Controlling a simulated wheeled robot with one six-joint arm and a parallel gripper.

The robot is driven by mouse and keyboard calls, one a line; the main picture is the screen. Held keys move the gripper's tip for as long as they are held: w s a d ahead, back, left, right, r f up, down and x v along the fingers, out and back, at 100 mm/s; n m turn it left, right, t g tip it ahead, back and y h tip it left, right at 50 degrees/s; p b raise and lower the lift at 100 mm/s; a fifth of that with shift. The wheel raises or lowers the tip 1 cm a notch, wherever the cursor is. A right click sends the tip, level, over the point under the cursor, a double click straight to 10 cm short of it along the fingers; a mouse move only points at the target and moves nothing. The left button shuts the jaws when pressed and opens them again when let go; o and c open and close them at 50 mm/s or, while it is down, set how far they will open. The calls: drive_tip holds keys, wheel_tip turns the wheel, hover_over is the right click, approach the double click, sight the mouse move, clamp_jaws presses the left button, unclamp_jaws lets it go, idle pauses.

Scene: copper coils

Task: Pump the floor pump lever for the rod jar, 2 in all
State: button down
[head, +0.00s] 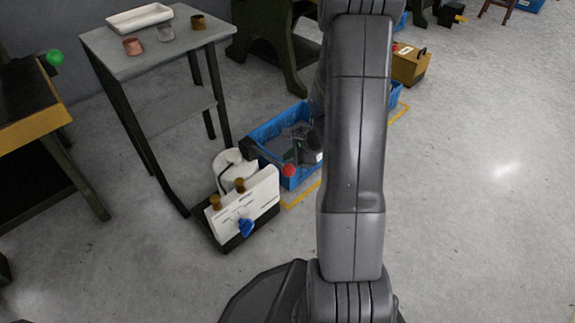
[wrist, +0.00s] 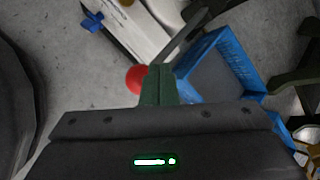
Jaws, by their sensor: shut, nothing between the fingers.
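The floor pump is a low unit with a white front panel (head: 248,203), a blue knob (head: 246,228) and a dark base. Its panel (wrist: 150,25) and blue knob (wrist: 92,21) also show in the wrist view. A red ball (head: 289,170), seemingly the lever's end, is at the pump's right; the wrist view shows it too (wrist: 135,79). A dark bar (wrist: 190,38) runs near my fingers. My gripper (head: 291,155) is shut and empty, its green fingertips (wrist: 158,70) beside the red ball; I cannot tell whether they touch. I cannot tell which thing is the rod jar.
A blue crate (head: 270,131) stands right behind the pump, close to my gripper. A grey table (head: 160,50) with a white tray (head: 139,18) and small cups stands at the upper left. A workbench (head: 35,130) is at far left. The floor at right is clear.

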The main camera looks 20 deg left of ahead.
sight(294, 172)
drive_tip(key=shift+f+b, duration=0.45)
drive_tip(key=shift+s+d+f+b, duration=0.1)
drive_tip(key=shift+d+f+b, duration=0.1)
drive_tip(key=shift+f+b, duration=0.85)
idle(0.9)
drive_tip(key=shift+s+d+f+b, duration=0.1)
drive_tip(key=shift+d+f+b, duration=0.1)
drive_tip(key=shift+f, duration=0.85)
drive_tip(key=shift+s+d+f+b, duration=0.1)
drive_tip(key=shift+f+b, duration=0.05)
drive_tip(key=shift+f, duration=0.9)
idle(1.6)
drive_tip(key=shift+r, duration=0.1)
idle(0.4)
drive_tip(key=shift+w+a+r+p, duration=0.1)
drive_tip(key=shift+a+r+p, duration=0.1)
drive_tip(key=shift+r+p, duration=0.9)
drive_tip(key=shift+w+a+r+p, duration=0.1)
drive_tip(key=shift+a+r+p, duration=0.05)
drive_tip(key=shift+r+p, duration=0.95)
drive_tip(key=shift+w+a+r+p, duration=0.1)
drive_tip(key=shift+a+r+p, duration=0.1)
drive_tip(key=shift+r+p, duration=0.9)
drive_tip(key=shift+r+b, duration=0.2)
drive_tip(key=shift+b, duration=0.1)
